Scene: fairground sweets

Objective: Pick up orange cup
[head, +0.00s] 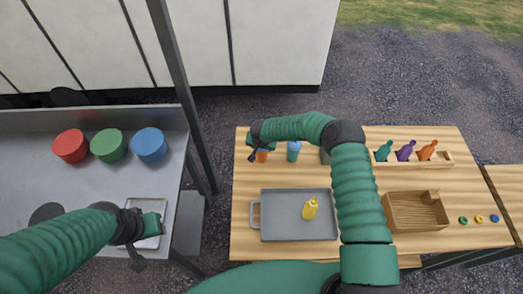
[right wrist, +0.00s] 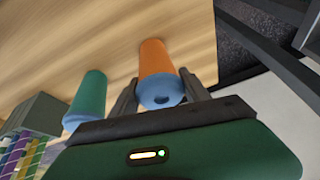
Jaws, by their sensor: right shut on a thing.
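The orange cup (head: 261,156) is at the far left corner of the wooden table, partly hidden by my right gripper (head: 256,148). In the right wrist view the orange cup (right wrist: 158,60), with a light blue end facing the camera, sits between the two dark fingers of my right gripper (right wrist: 158,88), which is shut on it. I cannot tell whether the cup is clear of the table. My left gripper (head: 143,240) is over a small pale tray on the metal counter; its finger gap is unclear.
A blue-green cup (head: 293,150) stands close to the right of the orange one. A grey tray (head: 275,230) holds a yellow bottle (head: 310,209). A rack (head: 445,158) with three bottles and a wooden box (head: 415,212) are to the right. Three tubs, including a red one (head: 71,146), stand on the counter.

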